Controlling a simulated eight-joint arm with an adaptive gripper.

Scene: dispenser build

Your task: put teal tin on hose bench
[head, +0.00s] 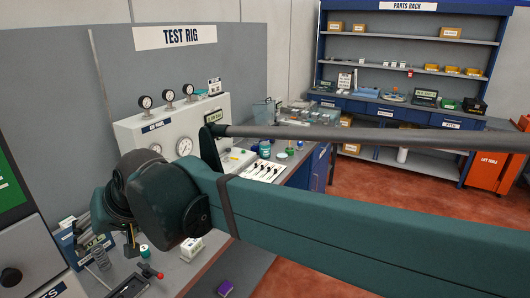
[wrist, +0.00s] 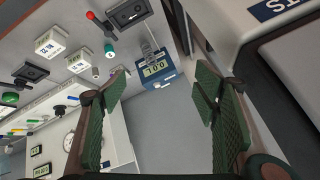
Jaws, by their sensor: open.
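A small teal tin (head: 145,251) with a pale band stands on the grey bench (head: 197,268) below the test rig in the head view. What looks like the same tin (wrist: 109,48) shows in the wrist view, up and left of the left finger. My gripper (wrist: 160,85) is open, with green ribbed pads and nothing between them. In the head view its fingers hang over the bench just left of the tin, apart from it. No label reading hose bench is legible, so I cannot tell which surface that is.
A white labelled box (head: 191,246) and a red-knobbed device (head: 134,286) stand near the tin. The gauge panel (head: 165,138) rises behind. A purple item (head: 225,288) lies to the right.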

